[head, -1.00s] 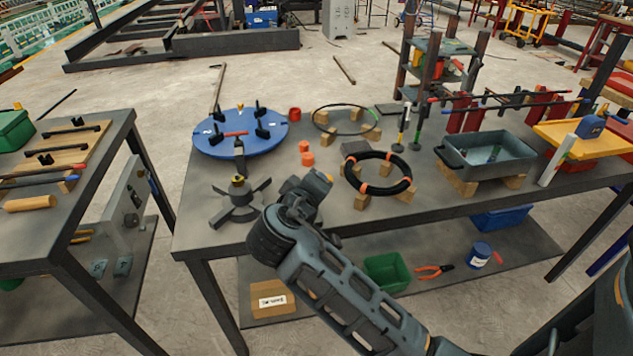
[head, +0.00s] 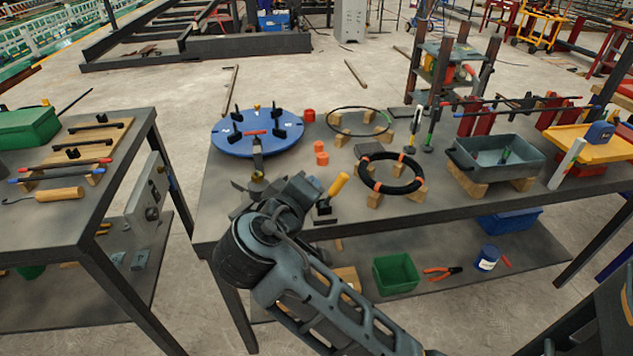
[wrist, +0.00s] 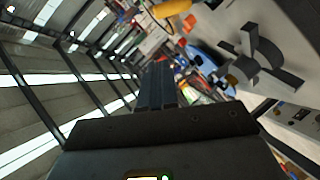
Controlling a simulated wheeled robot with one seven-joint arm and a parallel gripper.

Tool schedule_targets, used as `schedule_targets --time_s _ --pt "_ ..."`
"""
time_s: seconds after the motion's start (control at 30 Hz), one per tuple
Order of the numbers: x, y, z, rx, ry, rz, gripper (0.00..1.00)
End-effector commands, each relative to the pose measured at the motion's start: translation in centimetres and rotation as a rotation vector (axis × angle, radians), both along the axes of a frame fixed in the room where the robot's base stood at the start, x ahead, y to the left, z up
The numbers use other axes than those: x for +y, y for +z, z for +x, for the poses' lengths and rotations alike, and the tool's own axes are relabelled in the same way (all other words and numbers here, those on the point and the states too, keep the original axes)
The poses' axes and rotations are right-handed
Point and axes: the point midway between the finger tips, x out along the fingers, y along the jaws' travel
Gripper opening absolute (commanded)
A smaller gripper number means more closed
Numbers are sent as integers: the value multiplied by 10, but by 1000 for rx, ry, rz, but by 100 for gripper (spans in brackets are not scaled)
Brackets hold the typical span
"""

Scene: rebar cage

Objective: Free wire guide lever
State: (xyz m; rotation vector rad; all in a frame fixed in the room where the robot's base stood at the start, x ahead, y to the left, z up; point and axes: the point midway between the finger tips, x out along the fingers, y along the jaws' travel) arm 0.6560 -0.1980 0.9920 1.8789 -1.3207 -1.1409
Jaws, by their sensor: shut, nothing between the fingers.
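A yellow-handled lever (head: 338,187) leans up from a dark base (head: 322,209) near the front of the main table; its handle seems to show at the top of the wrist view (wrist: 170,8). I cannot tell for sure that it is the wire guide lever. A blue round plate (head: 285,146) with black posts and a small red-topped piece (head: 255,133) lies behind. A dark bladed stand (wrist: 262,62) shows right of my gripper in the wrist view. My gripper (wrist: 158,68) is shut, empty and apart from the lever. In the head view my wrist hides its fingertips.
A black ring with orange bands (head: 390,174) rests on wooden blocks to the lever's right. Orange pieces (head: 320,153) stand behind it. A grey tray (head: 500,160) is further right. A side bench (head: 125,145) stands left across a gap. A green bin (head: 397,274) sits below.

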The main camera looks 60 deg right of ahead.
Motion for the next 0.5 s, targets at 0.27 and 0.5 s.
schedule_targets --time_s 0.27,0.5 --pt "17 7 -3 -1 0 0 0" --pt "18 7 -3 -1 0 0 0"
